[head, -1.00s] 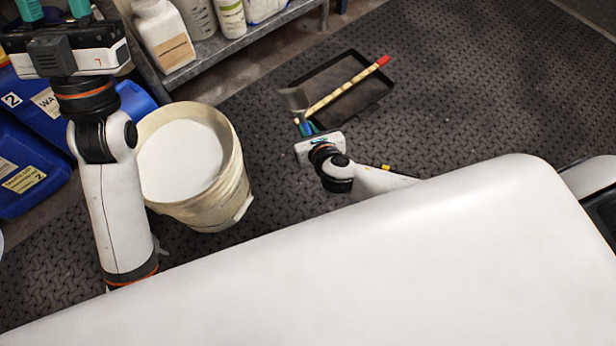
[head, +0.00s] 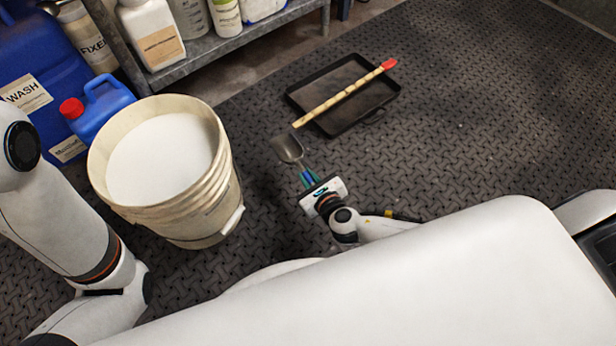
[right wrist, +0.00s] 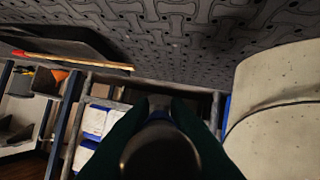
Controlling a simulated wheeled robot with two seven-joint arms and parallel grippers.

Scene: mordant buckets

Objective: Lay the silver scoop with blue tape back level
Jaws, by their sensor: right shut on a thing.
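The silver scoop (head: 287,148) is in the right gripper, its grey bowl pointing up and left in the head view, apart from the tray. My right gripper (head: 307,178) has green fingers shut on its handle; a bit of blue shows between them. The scoop looks held above the floor mat, but its exact height and tilt are hard to tell. In the right wrist view the scoop (right wrist: 160,152) shows as a dark rounded shape between the green fingers. My left arm shows at the left, its gripper out of view.
A white-filled bucket (head: 221,192) stands left of the scoop. A black tray (head: 388,100) lies beyond it, with a yellow red-ended stick (head: 345,92) across it. Blue jugs (head: 103,108) and a shelf (head: 262,32) are at the upper left. The mat (head: 480,120) on the right is clear.

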